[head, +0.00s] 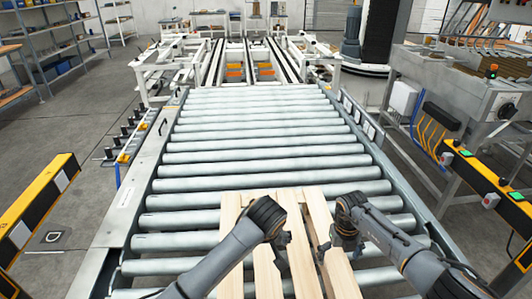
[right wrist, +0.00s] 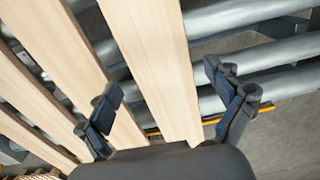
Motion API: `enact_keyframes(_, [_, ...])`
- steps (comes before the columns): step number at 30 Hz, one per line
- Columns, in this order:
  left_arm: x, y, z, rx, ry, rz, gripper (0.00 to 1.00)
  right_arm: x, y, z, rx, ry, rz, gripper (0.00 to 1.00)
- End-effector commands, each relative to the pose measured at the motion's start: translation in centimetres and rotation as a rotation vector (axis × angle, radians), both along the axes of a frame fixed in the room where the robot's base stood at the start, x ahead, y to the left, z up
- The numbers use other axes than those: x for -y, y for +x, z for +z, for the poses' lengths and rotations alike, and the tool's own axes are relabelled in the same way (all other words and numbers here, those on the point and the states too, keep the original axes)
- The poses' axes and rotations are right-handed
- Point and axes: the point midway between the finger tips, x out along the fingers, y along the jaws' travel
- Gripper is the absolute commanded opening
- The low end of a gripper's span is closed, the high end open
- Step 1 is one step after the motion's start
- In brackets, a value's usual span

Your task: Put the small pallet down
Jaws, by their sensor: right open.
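The small pallet (head: 264,264), made of pale wooden slats with gaps between, appears to lie flat on the conveyor rollers (head: 262,157) at the bottom middle of the head view. Its slats (right wrist: 152,55) fill much of the right wrist view. My right gripper (head: 333,250) is at the pallet's right side. In the right wrist view its fingers (right wrist: 168,90) are spread apart, one on each side of the outer slat, with no clear grip on it. My left gripper (head: 281,243) is over the middle slats, its fingers small and partly hidden by its wrist.
The roller conveyor is empty beyond the pallet and leads to a white-framed chain conveyor (head: 160,70). Yellow-black barriers stand at left (head: 40,207) and right (head: 490,190). A grey machine (head: 470,95) stands at right, shelves (head: 62,40) at far left.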

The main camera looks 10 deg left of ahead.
Motion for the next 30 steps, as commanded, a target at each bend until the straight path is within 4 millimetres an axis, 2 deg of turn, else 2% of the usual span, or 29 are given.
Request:
enact_keyframes(6, [0.0,0.0,0.0,0.000,0.000,0.000,0.92,0.0,0.1,4.9,0.006,0.000,0.002,0.92])
enact_keyframes(12, [0.0,0.0,0.0,0.000,0.000,0.000,0.92,-0.1,0.0,8.2,0.003,0.000,0.001,0.92])
enact_keyframes(18, [0.0,0.0,0.0,0.000,0.000,0.000,0.92,-0.1,0.0,9.6,0.001,-0.001,0.000,0.92])
enact_keyframes(30, [0.0,0.0,0.0,0.000,0.000,0.000,0.92,-0.1,-0.1,9.6,0.000,-0.001,0.000,0.92])
